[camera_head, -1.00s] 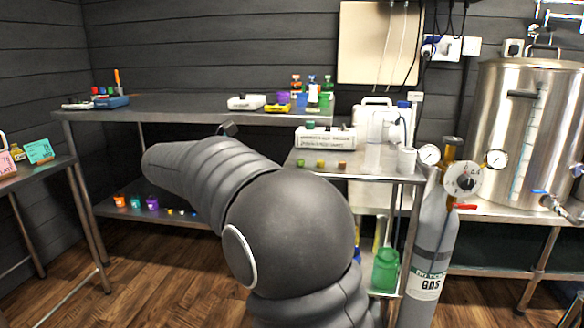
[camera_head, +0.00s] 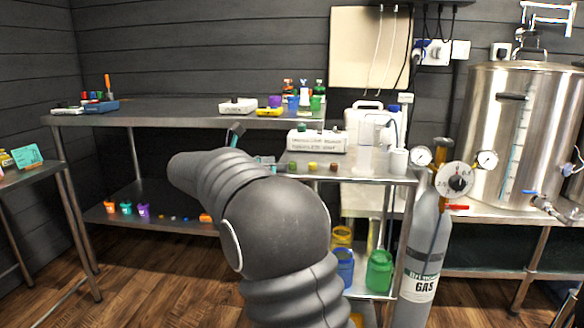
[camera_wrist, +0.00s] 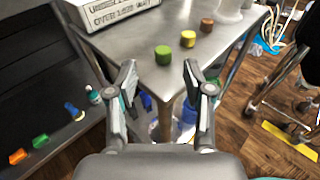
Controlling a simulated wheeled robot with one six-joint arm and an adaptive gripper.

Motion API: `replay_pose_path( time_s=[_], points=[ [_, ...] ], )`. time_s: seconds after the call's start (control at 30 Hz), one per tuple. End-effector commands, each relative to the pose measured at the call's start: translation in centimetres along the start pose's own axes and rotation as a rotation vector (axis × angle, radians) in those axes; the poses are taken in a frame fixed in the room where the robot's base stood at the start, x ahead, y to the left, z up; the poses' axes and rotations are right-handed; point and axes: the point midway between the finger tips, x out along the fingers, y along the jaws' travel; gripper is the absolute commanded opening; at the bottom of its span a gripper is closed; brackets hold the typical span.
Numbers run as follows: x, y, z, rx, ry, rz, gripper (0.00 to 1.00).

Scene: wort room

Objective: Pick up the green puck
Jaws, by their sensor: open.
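The green puck (camera_wrist: 163,55) stands near the corner of a steel side table (camera_wrist: 150,27) in the wrist view, with a yellow puck (camera_wrist: 188,39) and a brown puck (camera_wrist: 207,25) in a row beyond it. In the head view the green puck (camera_head: 292,167) is at the left of the same row. My gripper (camera_wrist: 160,78) is open and empty. Its two fingers lie on either side of the green puck's line in the wrist view, short of the puck and apart from it. In the head view my arm hides most of the gripper.
A white labelled box (camera_head: 318,141) stands behind the pucks. A white cup (camera_head: 398,160) stands to their right. A gas cylinder (camera_head: 424,240) is right of the table. Colored jars (camera_head: 379,272) stand on the lower shelf. A longer bench (camera_head: 180,112) is at left.

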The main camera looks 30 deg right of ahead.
Motion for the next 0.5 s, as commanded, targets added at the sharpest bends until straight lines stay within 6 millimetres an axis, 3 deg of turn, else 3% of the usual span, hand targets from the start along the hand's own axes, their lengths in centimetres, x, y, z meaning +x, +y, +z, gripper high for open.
replay_pose_path(
  time_s=[0.33,0.5],
  points=[
    [4.2,-0.5,0.0,0.0,0.001,-0.003,0.52],
    [5.0,-0.4,0.1,0.001,0.001,0.0,0.52]
  ],
)
